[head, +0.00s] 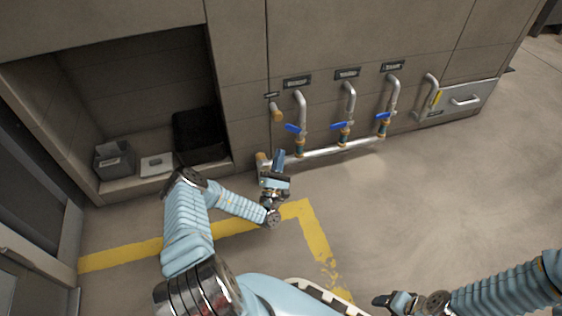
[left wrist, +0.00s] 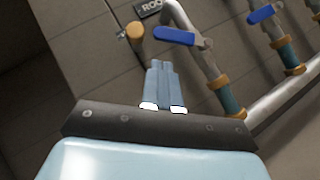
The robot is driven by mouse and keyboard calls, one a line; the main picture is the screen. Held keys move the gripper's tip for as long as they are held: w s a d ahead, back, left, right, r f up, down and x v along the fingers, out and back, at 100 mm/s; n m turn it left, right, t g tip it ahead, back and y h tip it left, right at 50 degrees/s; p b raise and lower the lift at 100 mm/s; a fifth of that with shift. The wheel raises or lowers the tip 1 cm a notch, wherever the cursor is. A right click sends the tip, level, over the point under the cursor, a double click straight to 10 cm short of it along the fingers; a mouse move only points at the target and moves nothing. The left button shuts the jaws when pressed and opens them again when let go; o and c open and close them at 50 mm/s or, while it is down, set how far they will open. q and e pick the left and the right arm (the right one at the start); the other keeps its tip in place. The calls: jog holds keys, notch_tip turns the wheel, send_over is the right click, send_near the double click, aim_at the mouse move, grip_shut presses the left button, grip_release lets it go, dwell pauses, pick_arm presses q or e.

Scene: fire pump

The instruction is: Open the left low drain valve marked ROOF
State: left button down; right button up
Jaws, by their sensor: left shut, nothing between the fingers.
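The left low drain valve has a blue lever handle (head: 293,128) on a silver pipe with brass fittings, low on the tiled wall. In the left wrist view its blue handle (left wrist: 175,36) lies roughly crosswise to the pipe, under a plate (left wrist: 149,8) reading "ROO", cut off by the frame. My left gripper (head: 278,155) is shut and empty, just below and left of that handle. In the left wrist view its closed fingertips (left wrist: 158,64) look apart from the handle. My right gripper (head: 378,300) is low at the bottom, far from the valves; its jaws are unclear.
Two similar blue-handled valves (head: 340,126) (head: 383,116) stand to the right, joined by a low horizontal pipe (head: 340,149). A brass knob (head: 276,112) is left of the first pipe. An open alcove (head: 70,120) holds boxes. The floor in front is clear.

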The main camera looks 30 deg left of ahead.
aim_at(287, 128)
pick_arm(q)
jog(key=x, duration=0.6)
jog(key=shift+w+r+b, duration=0.2)
jog(key=shift+w+b, duration=0.05)
jog(key=shift+b, duration=0.2)
jog(key=shift+r+m+h+p, duration=0.4)
jog(key=shift+m+p, duration=0.2)
jog(key=shift+p, duration=0.4)
jog(key=r+m+h+p, duration=0.1)
jog(key=p, duration=0.2)
jog(key=r+m+g+h+p, duration=0.1)
jog(key=m+p, duration=0.1)
jog(key=p, duration=0.2)
jog(key=w+r+m+h+p, duration=0.1)
jog(key=m+p, duration=0.1)
jog(key=p, duration=0.1)
jog(key=shift+d+r+g+h, duration=0.4)
jog(key=m+p, duration=0.1)
jog(key=p, duration=0.1)
jog(key=w+d+m+g+p, duration=0.1)
jog(key=p, duration=0.1)
jog(key=r+m+g+h+p, duration=0.1)
jog(key=p, duration=0.1)
jog(key=shift+w+d+r, duration=0.1)
jog(key=shift+w+d, duration=0.1)
jog(key=shift+w, duration=0.15)
jog(key=shift+w+d+r+p, duration=0.15)
jog(key=shift+w+d+p, duration=0.2)
jog(key=shift+p, duration=0.2)
jog(key=shift+w+r, duration=0.1)
